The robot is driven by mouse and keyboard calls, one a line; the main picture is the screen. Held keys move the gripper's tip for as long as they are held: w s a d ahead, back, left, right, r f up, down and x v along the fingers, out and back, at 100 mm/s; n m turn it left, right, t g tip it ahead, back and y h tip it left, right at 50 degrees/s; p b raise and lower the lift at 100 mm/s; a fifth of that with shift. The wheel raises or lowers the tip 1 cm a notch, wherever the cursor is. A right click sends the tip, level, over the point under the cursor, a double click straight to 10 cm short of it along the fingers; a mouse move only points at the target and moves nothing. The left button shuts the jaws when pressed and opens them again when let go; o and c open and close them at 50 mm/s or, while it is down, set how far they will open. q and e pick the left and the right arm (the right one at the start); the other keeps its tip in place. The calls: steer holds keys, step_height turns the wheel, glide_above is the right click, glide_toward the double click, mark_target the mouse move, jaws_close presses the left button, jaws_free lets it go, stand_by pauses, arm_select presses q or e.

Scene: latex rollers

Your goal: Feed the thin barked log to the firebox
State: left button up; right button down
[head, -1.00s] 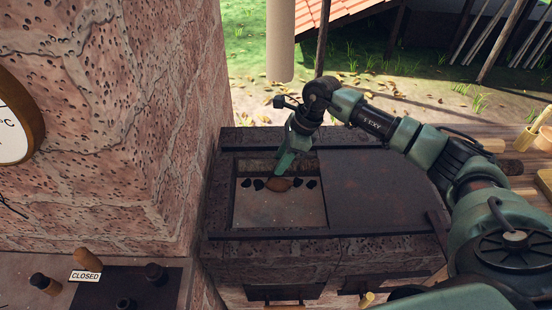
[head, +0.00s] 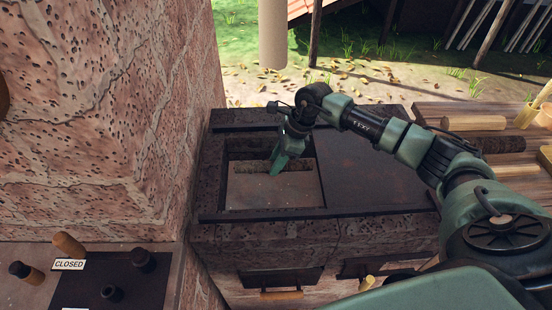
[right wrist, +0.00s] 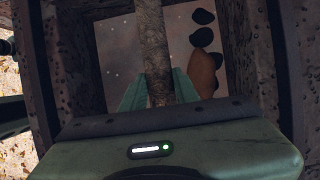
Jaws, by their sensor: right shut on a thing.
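The thin barked log (right wrist: 154,40) is held between the fingers of my right gripper (right wrist: 158,92) in the right wrist view. In the head view the log (head: 245,167) lies crosswise within the firebox opening, with my right gripper (head: 279,164) shut on it from above. The firebox (head: 275,193) is a square, dark-rimmed opening with a pale floor. Whether the log touches the floor is unclear. Black coals (right wrist: 203,38) and a brown lump (right wrist: 205,72) lie beside the log in the wrist view. My left gripper is not in view.
A stone wall (head: 110,120) rises close on the left, above a panel with knobs and a CLOSED sign (head: 69,265). Other logs, one pale (head: 473,123) and one dark-barked (head: 503,145), lie on the wooden bench.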

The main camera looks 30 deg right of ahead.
steer(key=shift+f, duration=0.15)
steer(key=c, duration=1)
jaws_free()
